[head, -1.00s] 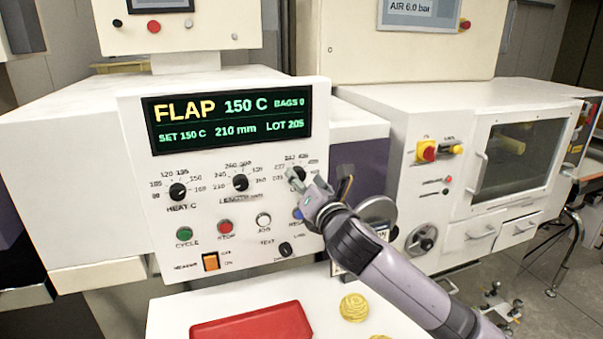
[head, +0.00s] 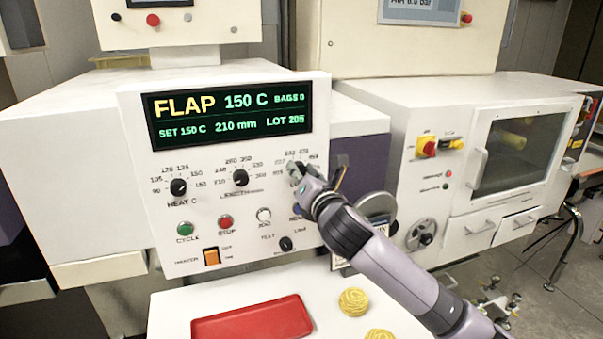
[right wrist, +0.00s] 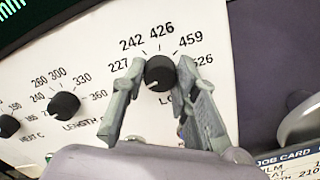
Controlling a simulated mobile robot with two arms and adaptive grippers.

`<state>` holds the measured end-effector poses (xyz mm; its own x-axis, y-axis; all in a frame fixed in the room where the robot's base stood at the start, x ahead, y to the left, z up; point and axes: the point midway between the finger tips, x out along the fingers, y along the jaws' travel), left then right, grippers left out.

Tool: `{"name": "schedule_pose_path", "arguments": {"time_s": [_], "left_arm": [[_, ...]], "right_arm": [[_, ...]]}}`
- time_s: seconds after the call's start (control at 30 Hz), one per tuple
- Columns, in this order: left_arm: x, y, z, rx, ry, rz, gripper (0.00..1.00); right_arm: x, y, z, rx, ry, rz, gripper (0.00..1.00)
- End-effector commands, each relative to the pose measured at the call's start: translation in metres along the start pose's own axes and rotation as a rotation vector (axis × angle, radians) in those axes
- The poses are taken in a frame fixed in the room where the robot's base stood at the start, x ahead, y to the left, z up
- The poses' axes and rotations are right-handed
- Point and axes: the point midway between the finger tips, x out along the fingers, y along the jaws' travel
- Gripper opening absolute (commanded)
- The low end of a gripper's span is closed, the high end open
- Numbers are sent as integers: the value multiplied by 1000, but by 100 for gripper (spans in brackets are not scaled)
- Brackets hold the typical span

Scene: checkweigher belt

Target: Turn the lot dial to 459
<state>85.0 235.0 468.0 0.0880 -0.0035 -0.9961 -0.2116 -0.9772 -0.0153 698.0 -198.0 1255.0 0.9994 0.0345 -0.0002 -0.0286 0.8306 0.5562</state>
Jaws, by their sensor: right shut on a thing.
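The lot dial (right wrist: 160,72) is a black round knob on the white panel, with 227, 242, 426, 459 and 526 printed around it. A small pale mark on the knob points to the lower left, away from 459. The display (head: 228,117) reads LOT 205. My right gripper (right wrist: 160,82) is shut on the lot dial, one finger on each side of it. In the head view my right gripper (head: 299,172) covers most of that dial. My left gripper is not in view.
The length dial (head: 240,178) and heat dial (head: 178,187) are to the left on the same panel. Push buttons, including the red stop button (head: 225,222), sit below. A red tray (head: 252,320) and yellow coiled items (head: 353,301) lie in front.

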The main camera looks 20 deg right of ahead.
Motion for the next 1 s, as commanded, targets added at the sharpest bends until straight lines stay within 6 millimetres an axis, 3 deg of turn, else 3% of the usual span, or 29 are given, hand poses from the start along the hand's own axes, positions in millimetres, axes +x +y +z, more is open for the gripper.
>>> {"name": "schedule_pose_path", "arguments": {"time_s": [0.27, 0.67, 1.0], "left_arm": [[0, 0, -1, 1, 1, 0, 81], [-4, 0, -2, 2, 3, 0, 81], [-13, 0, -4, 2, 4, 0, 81]], "right_arm": [[0, 0, 0, 0, 0, -1, 0], [0, 0, 0, 73, 1, -2, 0], [0, 0, 0, 338, 1, -3, 0]]}}
